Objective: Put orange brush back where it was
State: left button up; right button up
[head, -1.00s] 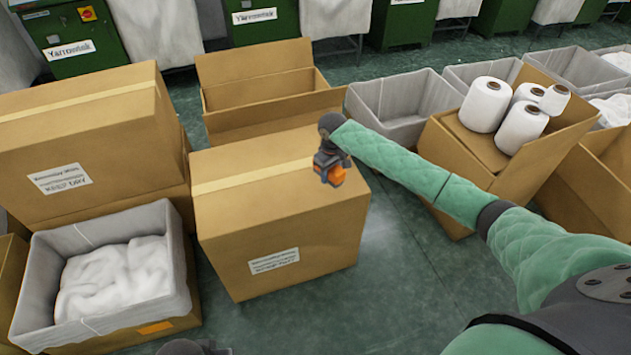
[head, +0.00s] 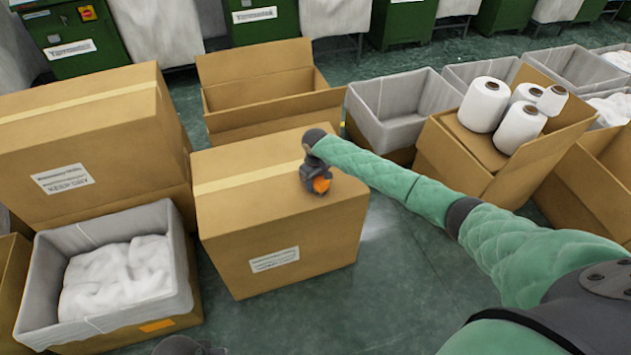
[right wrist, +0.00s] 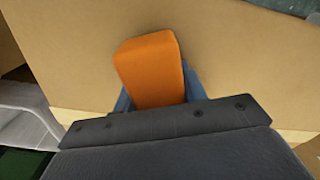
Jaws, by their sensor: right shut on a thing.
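The orange brush (head: 321,184) is at the tip of my right arm, over the top of the closed cardboard box (head: 235,225) in the middle. My right gripper (head: 316,180) is shut on it. In the right wrist view the orange brush (right wrist: 152,70) shows as an orange block between bluish fingers (right wrist: 158,100), with the cardboard behind it. I cannot tell whether the brush touches the box top. The brush's underside is hidden. My left gripper cannot be made out; only a dark part of my body shows at the bottom edge of the head view.
A grey-lined bin of white material (head: 120,280) and a tall closed box (head: 80,150) stand to the left. An open empty box (head: 265,85) is behind. A grey bin (head: 400,105) and a box with several white cones (head: 505,160) stand right. Floor is clear in front.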

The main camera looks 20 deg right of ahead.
jog(key=o, duration=1)
jog(key=shift+o, duration=1.3)
